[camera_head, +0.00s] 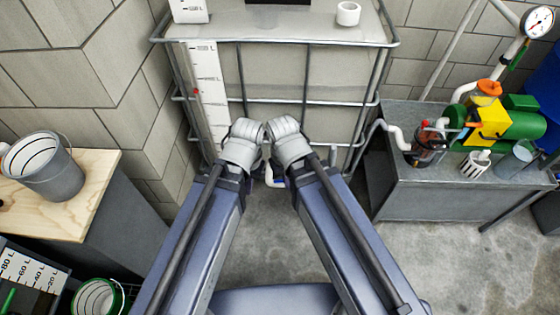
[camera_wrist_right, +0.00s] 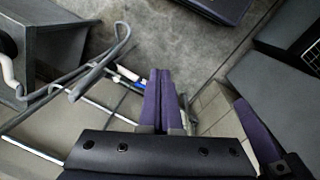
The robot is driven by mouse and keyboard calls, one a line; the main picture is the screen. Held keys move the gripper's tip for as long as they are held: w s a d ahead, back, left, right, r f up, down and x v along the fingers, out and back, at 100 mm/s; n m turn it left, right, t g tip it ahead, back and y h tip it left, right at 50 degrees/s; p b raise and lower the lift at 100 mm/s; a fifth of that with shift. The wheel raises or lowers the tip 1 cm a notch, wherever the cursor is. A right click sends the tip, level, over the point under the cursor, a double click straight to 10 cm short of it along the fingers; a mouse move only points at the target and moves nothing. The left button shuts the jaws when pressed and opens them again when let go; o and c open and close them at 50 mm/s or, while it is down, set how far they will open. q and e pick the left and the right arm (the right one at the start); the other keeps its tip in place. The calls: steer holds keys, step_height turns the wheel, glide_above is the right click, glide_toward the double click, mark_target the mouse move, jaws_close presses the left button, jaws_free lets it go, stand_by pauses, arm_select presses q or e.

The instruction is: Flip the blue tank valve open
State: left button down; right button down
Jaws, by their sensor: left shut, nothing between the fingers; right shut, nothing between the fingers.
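The caged white tank (camera_head: 270,75) stands straight ahead, with a level scale on its left front. A small white and blue fitting, likely the valve (camera_head: 277,183), shows low between my forearms, mostly hidden. In the right wrist view, the blue piece (camera_wrist_right: 137,84) lies just left of my right fingers; I cannot tell whether they touch or how the handle is turned. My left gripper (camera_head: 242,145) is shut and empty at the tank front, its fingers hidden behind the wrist. My right gripper (camera_wrist_right: 160,72) is shut and empty; its wrist is beside the left one in the head view.
A grey bench (camera_head: 425,190) at right holds a green and yellow pump (camera_head: 500,120) with white pipes. A wooden-topped bench (camera_head: 95,185) at left holds a grey bucket (camera_head: 45,170). Metal cage bars (camera_head: 305,95) cross the tank front. Concrete floor is clear right of my arms.

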steer(key=w+f+m+t+b, duration=0.1)
steer(key=w+f+b, duration=0.3)
steer(key=f+b, duration=0.6)
steer(key=w+f+m+t+y+b, duration=0.1)
steer(key=w+f+b, duration=0.4)
steer(key=f+b, duration=0.5)
steer(key=w+f+t+b, duration=0.3)
steer(key=w+f+b, duration=0.1)
steer(key=f+b, duration=0.6)
steer(key=shift+w+f+m+y+b, duration=0.25)
steer(key=shift+w+m+y+b, duration=0.05)
steer(key=shift+w+m+b, duration=0.1)
steer(key=shift+d, duration=0.1)
steer(key=w+f+b, duration=0.7)
steer(key=f+b, duration=0.1)
steer(key=shift+w+a, duration=0.25)
steer(key=shift+w, duration=0.45)
